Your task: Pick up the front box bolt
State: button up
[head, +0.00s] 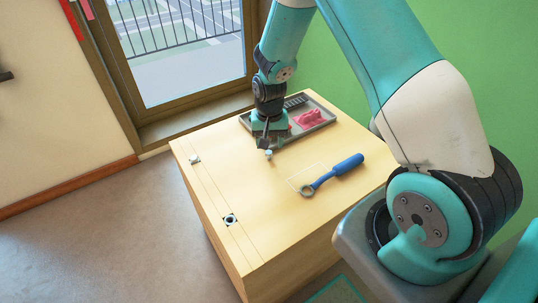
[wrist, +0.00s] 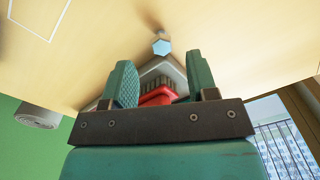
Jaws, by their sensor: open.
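A small pale-blue hex-headed bolt (head: 268,155) is on the wooden box top, just in front of the tray. It also shows in the wrist view (wrist: 161,47), beyond my fingertips and between their lines. My gripper (head: 264,143) is close behind it in the head view, pointing down. In the wrist view my gripper (wrist: 159,62) has its two teal fingers apart with nothing between them. Whether a fingertip touches the bolt cannot be told. A marked square (head: 230,219) with a dark round centre lies near the box's front left edge; another pale piece (head: 194,159) sits at the far left corner.
A grey tray (head: 325,128) with a pink-red item (head: 309,117) stands at the back of the box, right by my gripper. A blue-handled ring wrench (head: 338,173) lies to the right, across a thin white outline. The left and front of the top are mostly clear.

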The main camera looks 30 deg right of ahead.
aim_at(269, 153)
jog(key=f, duration=0.5)
jog(key=shift+s+a, duration=0.15)
jog(key=shift+a, duration=0.05)
grip_shut()
jog(key=shift+r, duration=0.15)
